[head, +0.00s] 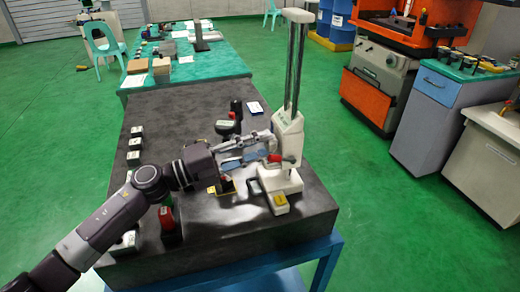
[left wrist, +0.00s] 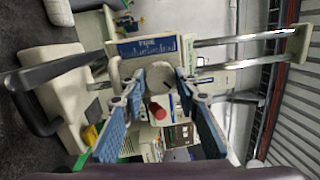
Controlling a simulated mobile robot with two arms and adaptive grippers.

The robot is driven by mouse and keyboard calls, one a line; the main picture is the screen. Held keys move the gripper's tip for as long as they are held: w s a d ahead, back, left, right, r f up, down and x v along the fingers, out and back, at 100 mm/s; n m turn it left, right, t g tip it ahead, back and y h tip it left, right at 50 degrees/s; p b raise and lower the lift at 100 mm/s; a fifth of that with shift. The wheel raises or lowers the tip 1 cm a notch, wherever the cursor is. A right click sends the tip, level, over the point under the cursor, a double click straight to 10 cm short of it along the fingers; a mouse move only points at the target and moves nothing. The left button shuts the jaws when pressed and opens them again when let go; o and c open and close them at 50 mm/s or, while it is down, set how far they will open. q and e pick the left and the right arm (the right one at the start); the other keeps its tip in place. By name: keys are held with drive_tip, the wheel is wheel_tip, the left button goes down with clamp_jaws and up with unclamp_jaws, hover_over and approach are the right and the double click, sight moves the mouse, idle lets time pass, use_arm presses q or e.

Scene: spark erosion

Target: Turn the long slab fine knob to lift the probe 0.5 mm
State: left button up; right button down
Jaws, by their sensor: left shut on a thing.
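The white height gauge with two tall columns (head: 288,135) stands on the dark granite slab (head: 185,110), near its right edge. My left gripper (head: 262,147) reaches it from the left at carriage height. In the left wrist view my left gripper (left wrist: 162,82) has its blue-padded fingers closed around a pale round knob (left wrist: 160,76), the fine knob, just below a blue-and-white label that seems to read FINE (left wrist: 150,47). The fingers hide much of the knob. A red-tipped handle (left wrist: 158,111) shows between the fingers, and a red part (head: 274,158) shows on the gauge. My right gripper is out of view.
Small dark blocks with white labels line the slab's left side, near a red-and-black block (head: 167,219).

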use_arm(q)
drive_tip(key=shift+f, duration=0.1)
drive_tip(key=o, duration=0.9)
